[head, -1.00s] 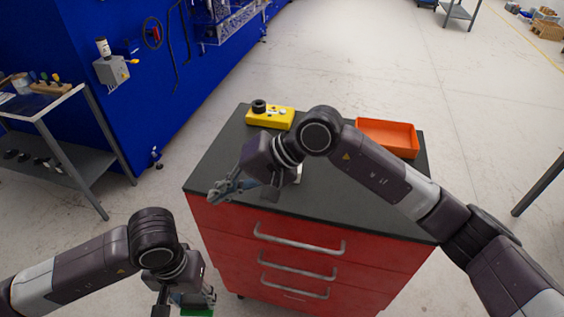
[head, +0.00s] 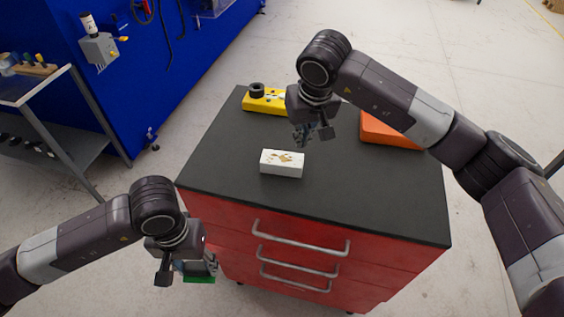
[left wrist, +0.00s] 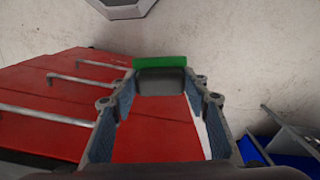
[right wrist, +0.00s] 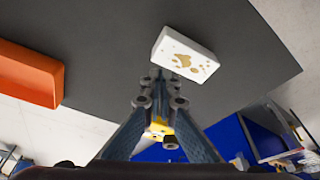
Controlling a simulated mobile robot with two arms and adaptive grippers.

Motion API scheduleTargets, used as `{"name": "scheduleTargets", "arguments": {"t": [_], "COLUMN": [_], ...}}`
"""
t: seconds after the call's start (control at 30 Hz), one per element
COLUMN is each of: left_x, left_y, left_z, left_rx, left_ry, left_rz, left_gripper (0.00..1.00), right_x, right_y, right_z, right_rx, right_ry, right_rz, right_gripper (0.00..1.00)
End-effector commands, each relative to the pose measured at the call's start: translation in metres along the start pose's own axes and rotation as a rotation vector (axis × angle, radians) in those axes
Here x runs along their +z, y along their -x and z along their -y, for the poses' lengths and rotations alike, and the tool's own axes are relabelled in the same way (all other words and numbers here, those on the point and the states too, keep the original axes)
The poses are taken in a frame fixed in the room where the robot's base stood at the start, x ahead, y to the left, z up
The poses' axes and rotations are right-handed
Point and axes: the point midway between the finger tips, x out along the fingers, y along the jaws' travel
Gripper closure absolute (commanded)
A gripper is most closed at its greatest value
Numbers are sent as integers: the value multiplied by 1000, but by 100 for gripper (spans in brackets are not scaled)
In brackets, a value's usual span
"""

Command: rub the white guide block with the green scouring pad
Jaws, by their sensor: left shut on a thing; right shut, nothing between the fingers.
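The white guide block (head: 282,163) lies on the dark cabinet top, with brown stains on its upper face. It also shows in the right wrist view (right wrist: 184,54). The green scouring pad (head: 199,279) is in my left gripper (head: 192,268), low in front of the cabinet's left side. In the left wrist view the pad (left wrist: 160,63) sits across the fingertips, and the gripper is shut on it. My right gripper (head: 313,137) is shut and empty above the cabinet top, up and to the right of the block and apart from it.
A yellow box (head: 266,100) with a black knob stands at the back left of the cabinet top (head: 350,185). An orange tray (head: 388,132) is at the back right, partly behind my right arm. The front right of the top is clear.

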Motion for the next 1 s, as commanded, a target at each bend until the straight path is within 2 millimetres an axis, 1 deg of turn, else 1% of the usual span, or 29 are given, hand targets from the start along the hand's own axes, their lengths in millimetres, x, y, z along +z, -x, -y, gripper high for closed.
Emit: {"name": "scheduleTargets", "arguments": {"t": [0.03, 0.1, 0.3, 1.0], "left_x": [0, 0, 0, 0], "left_y": [-4, -7, -12, -12], "left_z": [0, 0, 0, 0], "left_rx": [0, 0, 0, 0], "left_ry": [0, 0, 0, 0], "left_rz": [0, 0, 0, 0], "left_gripper": [77, 77, 77, 77], "right_x": [3, 6, 10, 10], "right_y": [-8, -16, -31, -32], "right_z": [0, 1, 1, 1], "right_rx": [-1, -2, -3, -2], "right_ry": [0, 0, 0, -1], "right_rz": [1, 2, 0, -1], "right_gripper": [100, 100, 100, 100]}}
